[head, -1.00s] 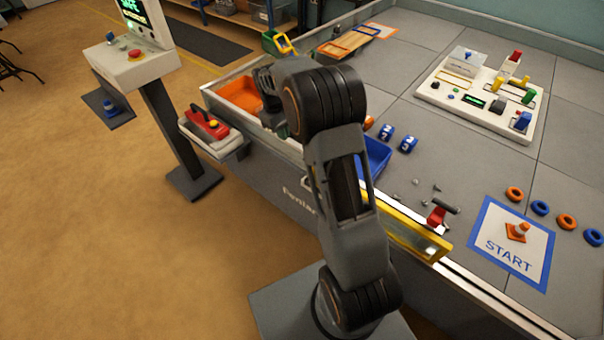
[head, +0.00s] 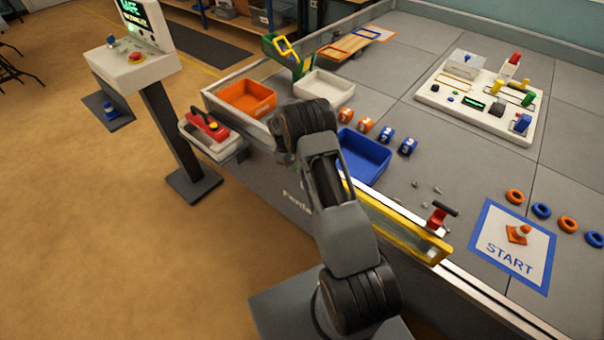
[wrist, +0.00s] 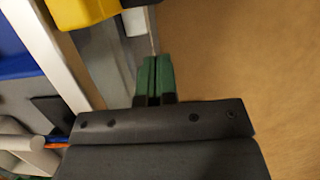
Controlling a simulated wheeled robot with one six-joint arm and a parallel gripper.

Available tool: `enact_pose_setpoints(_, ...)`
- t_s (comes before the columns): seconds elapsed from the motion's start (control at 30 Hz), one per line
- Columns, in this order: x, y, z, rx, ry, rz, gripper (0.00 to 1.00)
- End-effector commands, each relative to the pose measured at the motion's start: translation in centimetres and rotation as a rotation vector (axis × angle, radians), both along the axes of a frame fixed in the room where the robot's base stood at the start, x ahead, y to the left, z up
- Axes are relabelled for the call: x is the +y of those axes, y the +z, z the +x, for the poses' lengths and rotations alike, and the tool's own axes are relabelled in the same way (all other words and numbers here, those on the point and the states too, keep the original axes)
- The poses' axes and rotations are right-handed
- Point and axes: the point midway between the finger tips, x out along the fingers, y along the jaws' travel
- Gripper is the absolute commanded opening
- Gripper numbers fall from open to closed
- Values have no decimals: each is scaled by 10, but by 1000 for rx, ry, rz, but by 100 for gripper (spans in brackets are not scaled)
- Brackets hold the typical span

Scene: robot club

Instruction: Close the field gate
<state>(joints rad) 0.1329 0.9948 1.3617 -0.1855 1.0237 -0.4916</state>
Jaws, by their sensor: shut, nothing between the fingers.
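The yellow field gate (head: 400,228) runs along the front edge of the field table in the head view, with its left part behind my arm. A red toggle with a dark handle (head: 437,216) stands by its right end. I cannot tell how far the gate stands open. A yellow piece (wrist: 82,10), likely part of the gate, shows at the top of the wrist view. My gripper (wrist: 153,78) has its green fingertips together with nothing between them. It is just outside the table edge, beyond the yellow piece's corner. In the head view my arm hides the fingers.
A blue tray (head: 362,158), an orange tray (head: 246,98) and a white tray (head: 324,88) sit along the table's near side. A red device on a side shelf (head: 212,146) and a console post (head: 168,125) stand left. The floor in front is clear.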

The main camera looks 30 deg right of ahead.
Motion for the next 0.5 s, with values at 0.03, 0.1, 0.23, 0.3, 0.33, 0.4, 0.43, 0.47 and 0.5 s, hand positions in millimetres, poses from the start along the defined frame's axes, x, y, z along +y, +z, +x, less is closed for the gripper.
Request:
enact_pose_setpoints(0.03,-2,-6,-4,4,-1,0,0)
enact_pose_setpoints(0.1,-7,-5,-13,3,-2,1,0)
enact_pose_setpoints(0.23,-13,-9,-25,2,-2,1,0)
enact_pose_setpoints(0.3,-15,-11,-29,1,-1,0,0)
enact_pose_setpoints(0.33,-15,-11,-31,1,-1,0,0)
enact_pose_setpoints(0.4,-17,-12,-33,0,0,0,0)
enact_pose_setpoints(0.43,-17,-12,-34,0,0,0,0)
enact_pose_setpoints(0.47,-17,-12,-35,0,0,0,0)
enact_pose_setpoints(0.5,-18,-13,-35,0,0,0,0)
